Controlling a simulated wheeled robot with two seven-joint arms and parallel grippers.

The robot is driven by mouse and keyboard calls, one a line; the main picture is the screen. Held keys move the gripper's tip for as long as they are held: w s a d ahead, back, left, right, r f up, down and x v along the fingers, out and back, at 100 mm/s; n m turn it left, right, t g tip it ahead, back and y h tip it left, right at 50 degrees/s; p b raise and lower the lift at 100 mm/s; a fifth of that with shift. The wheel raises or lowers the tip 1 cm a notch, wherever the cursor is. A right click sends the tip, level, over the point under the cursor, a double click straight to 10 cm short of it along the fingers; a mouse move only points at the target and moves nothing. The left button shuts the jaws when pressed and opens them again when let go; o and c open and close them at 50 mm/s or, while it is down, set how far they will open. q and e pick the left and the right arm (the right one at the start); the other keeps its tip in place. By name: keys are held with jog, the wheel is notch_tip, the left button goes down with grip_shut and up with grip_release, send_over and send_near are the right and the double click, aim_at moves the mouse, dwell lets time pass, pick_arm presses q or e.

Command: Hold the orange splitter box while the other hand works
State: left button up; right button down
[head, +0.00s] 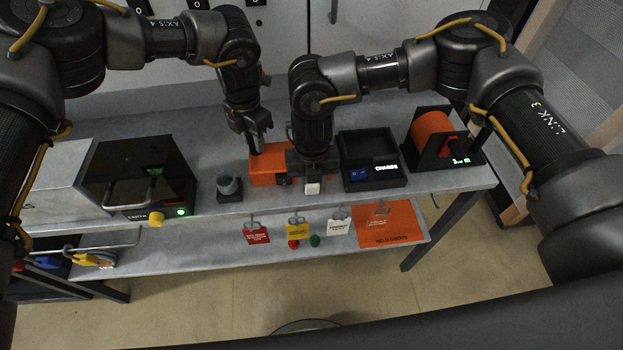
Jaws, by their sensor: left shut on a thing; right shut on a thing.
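The orange splitter box (268,172) stands on the grey bench top, near the middle of the head view. My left gripper (257,150) reaches down from behind and is shut on the box at its back left part. My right gripper (311,180) is just right of the box, pointing down, near the bench's front edge.
A dark knob-like device (229,187) stands left of the box. A black CHARGE case (372,160) and an orange spool in a black holder (432,138) stand right. A black machine with a green light (140,175) is at left. Tags hang along the front, including a red tag (256,232).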

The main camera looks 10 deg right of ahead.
jog(key=shift+f, duration=1.1)
jog(key=c, duration=0.9)
grip_release()
notch_tip(320, 180, up, 12)
jog(key=shift+f, duration=0.1)
pick_arm(q)
jog(key=o, duration=0.9)
